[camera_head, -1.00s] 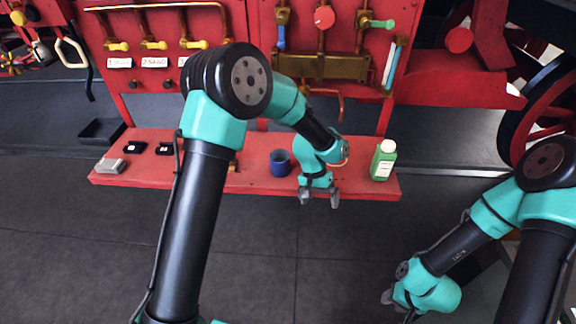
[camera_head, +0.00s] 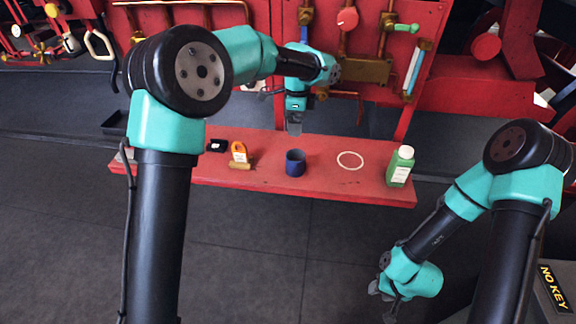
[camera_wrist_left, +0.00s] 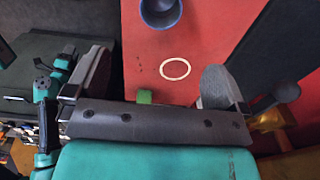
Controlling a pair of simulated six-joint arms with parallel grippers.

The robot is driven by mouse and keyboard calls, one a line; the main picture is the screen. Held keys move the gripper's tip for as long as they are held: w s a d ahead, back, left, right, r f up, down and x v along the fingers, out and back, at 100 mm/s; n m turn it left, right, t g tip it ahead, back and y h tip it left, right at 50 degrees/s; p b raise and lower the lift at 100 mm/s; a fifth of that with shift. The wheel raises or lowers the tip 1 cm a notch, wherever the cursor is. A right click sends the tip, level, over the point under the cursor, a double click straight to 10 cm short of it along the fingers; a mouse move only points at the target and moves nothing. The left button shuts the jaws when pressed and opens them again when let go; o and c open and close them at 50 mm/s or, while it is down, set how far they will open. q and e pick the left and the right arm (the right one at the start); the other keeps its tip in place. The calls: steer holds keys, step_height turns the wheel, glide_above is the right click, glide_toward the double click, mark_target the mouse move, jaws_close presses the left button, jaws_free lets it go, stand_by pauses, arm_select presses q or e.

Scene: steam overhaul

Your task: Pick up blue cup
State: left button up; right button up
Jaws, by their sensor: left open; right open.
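The blue cup (camera_head: 295,168) stands upright on the red shelf (camera_head: 330,188), its open mouth up. It also shows at the top edge of the left wrist view (camera_wrist_left: 160,22), cut off by the frame. My left gripper (camera_head: 294,125) is open and empty, raised above the shelf and appearing just above the cup, apart from it. Its two spread fingers show in the left wrist view (camera_wrist_left: 155,88), with nothing between them at the tips. My right gripper (camera_head: 384,292) hangs low at the right, in front of the shelf, open and far from the cup.
A white ring mark (camera_head: 350,160) lies right of the cup, and a green bottle (camera_head: 399,168) stands at the shelf's right end. An orange item (camera_head: 239,151) and a black one (camera_head: 217,145) sit to the left. The red panel with pipes rises behind.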

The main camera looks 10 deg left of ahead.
arm_select(q)
steer(key=shift+f, duration=0.1)
glide_toward(296, 151)
steer(key=s+f, duration=0.1)
steer(key=f, duration=0.1)
steer(key=s+f, duration=0.1)
steer(key=f, duration=0.1)
steer(key=s+f, duration=0.1)
steer(key=f, duration=0.1)
steer(key=shift+s+d+f, duration=0.1)
steer(key=shift+d+f, duration=0.15)
steer(key=shift+f, duration=0.1)
steer(key=shift+f, duration=0.1)
steer(key=shift+a+f, duration=0.2)
steer(key=shift+f, duration=2.35)
steer(key=shift+c, duration=0.2)
steer(key=c, duration=1)
